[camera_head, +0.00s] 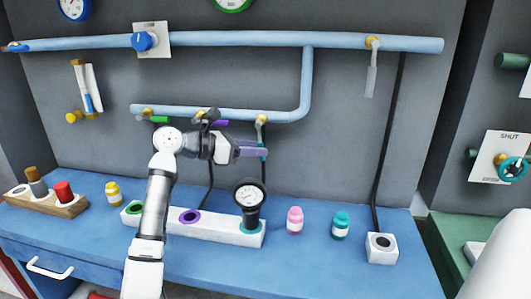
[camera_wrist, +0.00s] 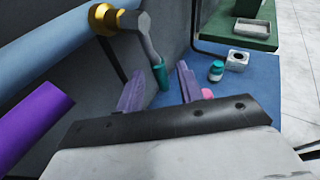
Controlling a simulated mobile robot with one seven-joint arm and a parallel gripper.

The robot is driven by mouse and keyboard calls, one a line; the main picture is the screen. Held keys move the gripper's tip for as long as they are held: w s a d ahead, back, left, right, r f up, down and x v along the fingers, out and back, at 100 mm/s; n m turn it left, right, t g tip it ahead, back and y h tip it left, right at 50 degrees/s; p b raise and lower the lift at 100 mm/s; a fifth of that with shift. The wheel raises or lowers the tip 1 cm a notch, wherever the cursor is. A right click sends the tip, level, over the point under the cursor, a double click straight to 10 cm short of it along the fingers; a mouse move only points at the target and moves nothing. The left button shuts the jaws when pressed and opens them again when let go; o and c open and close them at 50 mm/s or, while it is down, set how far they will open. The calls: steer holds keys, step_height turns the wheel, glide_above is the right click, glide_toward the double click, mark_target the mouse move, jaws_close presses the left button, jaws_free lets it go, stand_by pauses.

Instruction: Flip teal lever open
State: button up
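The teal lever (camera_head: 263,156) hangs down from a brass valve on the lower blue pipe. In the wrist view its teal grip (camera_wrist: 161,76) shows at the end of a bent grey shank below the brass fitting (camera_wrist: 103,17). My gripper (camera_head: 265,149) is at the lever in the head view, its lavender fingers overlapping the grip. In the wrist view my gripper (camera_wrist: 160,72) is open, and the teal grip appears in the gap between its two fingers. I cannot tell whether a finger touches it.
A purple lever (camera_wrist: 35,120) is close on the left in the wrist view. A green lever (camera_head: 159,119) sits farther left on the pipe. Below are a white block with a black gauge (camera_head: 250,195), a pink jar (camera_head: 295,220) and a teal jar (camera_head: 340,225) on the blue bench.

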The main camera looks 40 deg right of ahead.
steer(key=b+v, duration=0.1)
steer(key=v, duration=0.8)
steer(key=shift+a+b, duration=0.25)
steer(key=shift+b, duration=0.1)
steer(key=shift+w, duration=0.1)
